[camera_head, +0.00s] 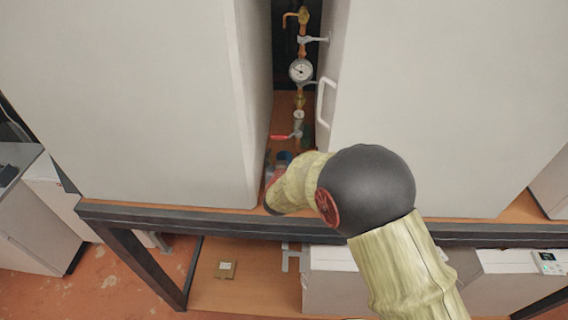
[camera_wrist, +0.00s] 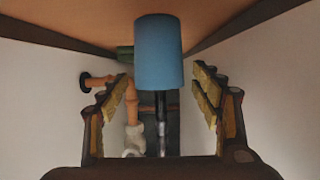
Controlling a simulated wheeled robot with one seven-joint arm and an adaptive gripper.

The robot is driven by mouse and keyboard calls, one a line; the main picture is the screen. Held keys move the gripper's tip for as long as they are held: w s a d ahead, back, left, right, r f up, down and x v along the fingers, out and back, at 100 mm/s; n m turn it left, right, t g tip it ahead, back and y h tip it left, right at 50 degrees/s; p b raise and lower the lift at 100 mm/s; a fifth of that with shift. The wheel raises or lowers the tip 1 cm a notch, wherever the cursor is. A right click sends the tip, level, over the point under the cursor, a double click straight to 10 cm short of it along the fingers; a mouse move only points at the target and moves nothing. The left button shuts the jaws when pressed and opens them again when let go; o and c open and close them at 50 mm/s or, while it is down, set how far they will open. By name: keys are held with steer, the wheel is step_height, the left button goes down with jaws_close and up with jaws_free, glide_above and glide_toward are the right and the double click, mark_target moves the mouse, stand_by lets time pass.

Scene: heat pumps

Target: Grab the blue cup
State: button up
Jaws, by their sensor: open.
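The blue cup (camera_wrist: 158,50) stands in the upper middle of the wrist view, on the orange-brown shelf surface, which shows at the top of that view. In the head view only a small blue part of the cup (camera_head: 284,157) shows in the narrow gap, beside my arm. My gripper (camera_wrist: 160,88) is open, with one finger on each side of the cup's line in the wrist view. The fingers look apart from the cup, with a gap on both sides. How far the cup is beyond the fingertips is hard to tell. My arm hides most of my gripper in the head view.
Two large white cabinets (camera_head: 150,100) (camera_head: 440,100) wall in the narrow gap. Copper pipe with a gauge (camera_head: 301,71) and a red-handled valve (camera_head: 281,137) stands behind the cup. A dark frame edge (camera_head: 150,212) runs along the shelf front.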

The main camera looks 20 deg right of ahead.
steer(key=shift+w+d+f, duration=0.1)
steer(key=shift+w+f, duration=0.05)
steer(key=shift+w, duration=0.15)
steer(key=shift+s, duration=0.1)
steer(key=shift+c, duration=0.2)
steer(key=shift+c, duration=0.6)
steer(key=c, duration=1.1)
steer(key=shift+c, duration=0.6)
steer(key=shift+r, duration=0.2)
